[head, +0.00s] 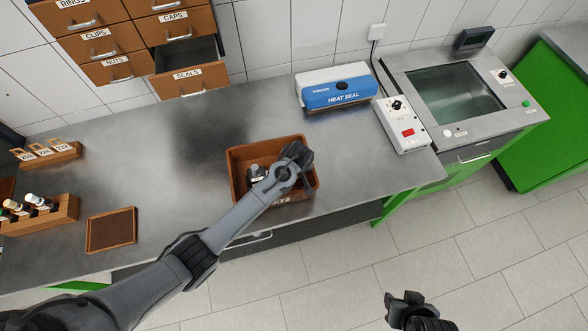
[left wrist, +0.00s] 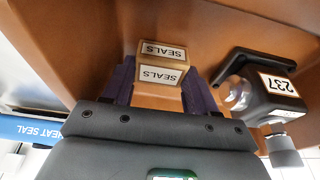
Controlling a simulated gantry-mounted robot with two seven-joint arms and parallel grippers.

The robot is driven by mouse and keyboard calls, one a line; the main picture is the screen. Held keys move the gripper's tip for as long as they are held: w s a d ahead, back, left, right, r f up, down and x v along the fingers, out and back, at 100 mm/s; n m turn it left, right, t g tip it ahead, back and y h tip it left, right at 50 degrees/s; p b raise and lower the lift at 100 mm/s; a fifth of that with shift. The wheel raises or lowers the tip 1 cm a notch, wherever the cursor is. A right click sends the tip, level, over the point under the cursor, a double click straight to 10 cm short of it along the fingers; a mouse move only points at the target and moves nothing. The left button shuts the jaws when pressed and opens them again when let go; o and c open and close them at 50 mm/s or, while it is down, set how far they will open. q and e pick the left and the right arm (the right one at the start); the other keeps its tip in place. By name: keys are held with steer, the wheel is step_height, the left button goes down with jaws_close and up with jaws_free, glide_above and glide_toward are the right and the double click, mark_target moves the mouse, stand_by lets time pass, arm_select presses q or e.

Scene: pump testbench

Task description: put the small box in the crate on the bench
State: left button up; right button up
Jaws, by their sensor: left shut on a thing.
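The small box (left wrist: 160,62), tan with white SEALS labels on two faces, is in the left wrist view between the dark purple fingers of my left gripper (left wrist: 160,88), which is shut on it. Brown crate surfaces surround it. I cannot tell whether it touches the crate floor. In the head view the brown crate (head: 236,165) stands near the bench's front edge. My left gripper (head: 296,165) is over its right part and hides the box. My right gripper (head: 405,305) is empty-looking, low and away from the bench; its jaw state is unclear.
A dark device labelled 237 (left wrist: 275,95) is in the crate beside the box; it also shows in the head view (head: 256,174). A blue heat sealer (head: 340,90) stands behind the crate. The SEALS drawer (head: 190,80) is open. A small brown tray (head: 111,230) lies left.

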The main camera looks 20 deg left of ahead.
arm_select(q)
steer(key=shift+f, duration=0.1)
steer(key=o, duration=0.8)
steer(key=v, duration=1.2)
steer(key=s+a+m, duration=0.2)
steer(key=s+m, duration=0.1)
steer(key=s, duration=0.6)
steer(key=s+a+r+m+h, duration=0.1)
steer(key=s+a+m, duration=0.2)
steer(key=s, duration=0.5)
steer(key=s+a+r+m+t+h+p, duration=0.1)
steer(key=s+a+m, duration=0.1)
steer(key=s, duration=0.7)
steer(key=shift+s+a+m, duration=0.35)
steer(key=shift+a+m, duration=0.05)
steer(key=shift+a, duration=0.15)
